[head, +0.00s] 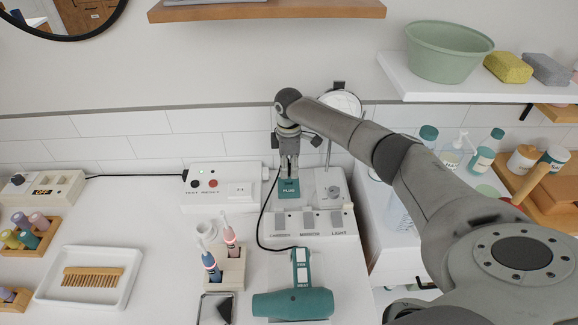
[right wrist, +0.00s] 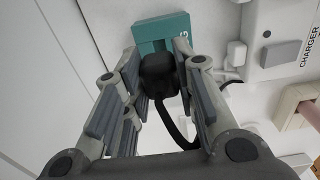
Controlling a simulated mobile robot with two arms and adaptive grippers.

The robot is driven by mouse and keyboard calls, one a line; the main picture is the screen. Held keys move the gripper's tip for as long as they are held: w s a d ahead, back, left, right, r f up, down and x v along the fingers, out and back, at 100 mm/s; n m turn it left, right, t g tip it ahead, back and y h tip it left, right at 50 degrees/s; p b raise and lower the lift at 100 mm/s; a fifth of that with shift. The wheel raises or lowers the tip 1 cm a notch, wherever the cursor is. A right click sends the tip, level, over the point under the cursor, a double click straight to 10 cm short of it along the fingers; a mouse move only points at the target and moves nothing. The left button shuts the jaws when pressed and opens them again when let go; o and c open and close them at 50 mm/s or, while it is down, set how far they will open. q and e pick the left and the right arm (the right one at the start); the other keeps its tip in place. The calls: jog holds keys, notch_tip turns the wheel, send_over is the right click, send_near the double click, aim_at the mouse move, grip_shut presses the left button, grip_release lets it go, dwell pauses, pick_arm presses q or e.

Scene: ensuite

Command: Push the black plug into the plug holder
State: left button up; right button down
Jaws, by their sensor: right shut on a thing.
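The black plug (right wrist: 158,76) is between the fingers of my right gripper (head: 289,171) in the right wrist view. The gripper is shut on it and points down. The fingers mostly hide the plug in the head view. My left gripper is not in view.
The switch unit (head: 310,234) has a row of switches along its front. A black cord (head: 260,222) curves toward the teal hair dryer (head: 293,303). A white test box (head: 222,184) is to the left, and a toothbrush holder (head: 226,268) is in front.

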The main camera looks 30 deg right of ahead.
aim_at(289, 176)
jog(key=shift+f+b, duration=1.15)
jog(key=shift+f, duration=0.95)
dwell(0.5)
jog(key=c, duration=1.1)
grip_release()
jog(key=shift+r, duration=0.1)
notch_tip(289, 176, up, 12)
jog(key=shift+f, duration=0.1)
